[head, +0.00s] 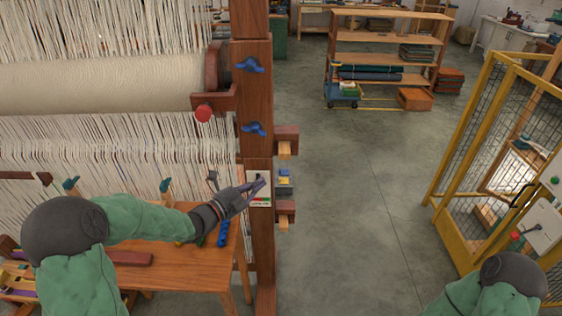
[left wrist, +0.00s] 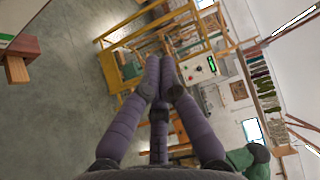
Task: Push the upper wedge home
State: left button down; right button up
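The upper wedge (head: 284,149) is a pale wooden piece showing below a dark red-brown block (head: 286,132) on the right side of the loom post (head: 258,215). A similar lower wedge (head: 284,221) sits under another block further down; a block with a pale wedge, seemingly the lower one, shows in the left wrist view (left wrist: 17,70). My left gripper (head: 262,187) is in front of the post, below and left of the upper wedge, apart from it. Its purple fingers (left wrist: 160,75) are drawn together with nothing between them. My right gripper is out of view.
A small panel (head: 259,202) on the post is partly behind my left fingers. Blue wing nuts (head: 251,65) stick out above. A wooden bench (head: 185,265) stands under my left arm. A yellow mesh cage (head: 470,150) is at right. The floor between is clear.

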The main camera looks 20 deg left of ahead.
aim_at(285, 146)
pick_arm(q)
jog(key=w+a+b+x, duration=0.1)
jog(key=a+x, duration=0.1)
jog(key=x, duration=1.1)
jog(key=shift+w+a, duration=0.15)
jog(key=shift+a, duration=0.1)
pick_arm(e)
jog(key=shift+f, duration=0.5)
pick_arm(q)
jog(key=shift+f, duration=0.1)
